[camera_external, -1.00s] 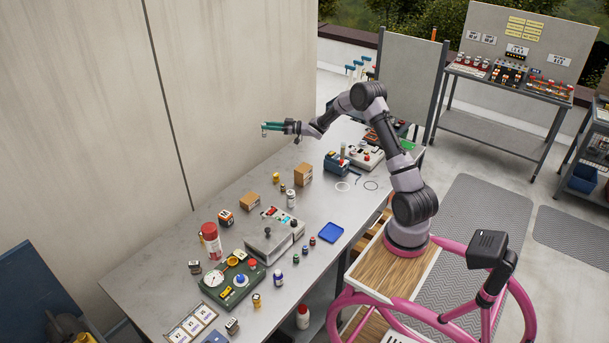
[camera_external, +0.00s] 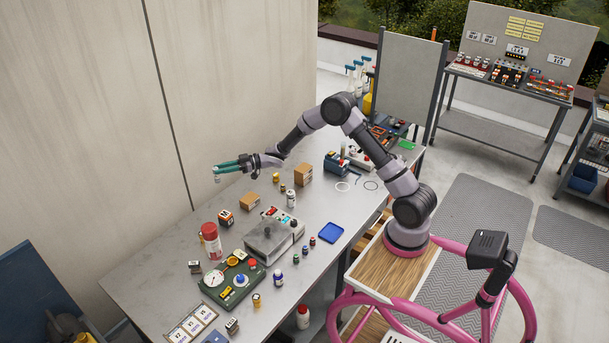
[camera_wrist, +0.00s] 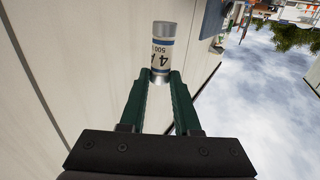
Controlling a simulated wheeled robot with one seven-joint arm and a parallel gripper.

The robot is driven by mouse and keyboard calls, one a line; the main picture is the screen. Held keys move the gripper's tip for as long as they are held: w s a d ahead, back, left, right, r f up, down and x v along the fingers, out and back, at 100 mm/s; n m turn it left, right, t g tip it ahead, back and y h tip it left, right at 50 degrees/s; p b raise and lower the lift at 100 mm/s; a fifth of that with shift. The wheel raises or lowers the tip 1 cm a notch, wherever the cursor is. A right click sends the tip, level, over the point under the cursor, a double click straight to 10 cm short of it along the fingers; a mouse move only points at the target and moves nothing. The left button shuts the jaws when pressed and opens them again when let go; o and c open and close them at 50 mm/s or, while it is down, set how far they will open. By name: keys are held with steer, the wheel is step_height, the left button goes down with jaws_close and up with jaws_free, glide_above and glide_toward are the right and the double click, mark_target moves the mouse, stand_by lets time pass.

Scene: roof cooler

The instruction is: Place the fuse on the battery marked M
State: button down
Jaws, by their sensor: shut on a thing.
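My gripper (camera_external: 216,170) is shut on a fuse and holds it high above the far left part of the workbench. In the wrist view the fuse (camera_wrist: 163,48) is a short white cylinder with metal end caps, a blue band and upside-down print with "4 A" and "500". The green fingers (camera_wrist: 161,78) grip its near metal end. In the external view the fuse (camera_external: 217,179) hangs small below the fingertips. An orange and black battery-like block (camera_external: 226,217) stands on the bench below; similar small blocks stand at the left (camera_external: 195,267) and front (camera_external: 232,326). I cannot read an M on any.
A red and white can (camera_external: 211,243), a green gauge panel (camera_external: 232,280) and a grey switch box (camera_external: 270,240) stand on the workbench (camera_external: 150,285). A wall runs along the back. A blue tray (camera_external: 331,232) lies at the right.

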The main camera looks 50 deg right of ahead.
glide_above(226, 218)
steer(key=w+d, duration=0.1)
steer(key=d, duration=0.3)
steer(key=f, duration=1.8)
steer(key=shift+w+a+f, duration=0.1)
steer(key=shift+a+f, duration=0.15)
steer(key=shift+f, duration=0.1)
steer(key=shift+f, duration=0.15)
steer(key=c, duration=0.6)
jaws_free()
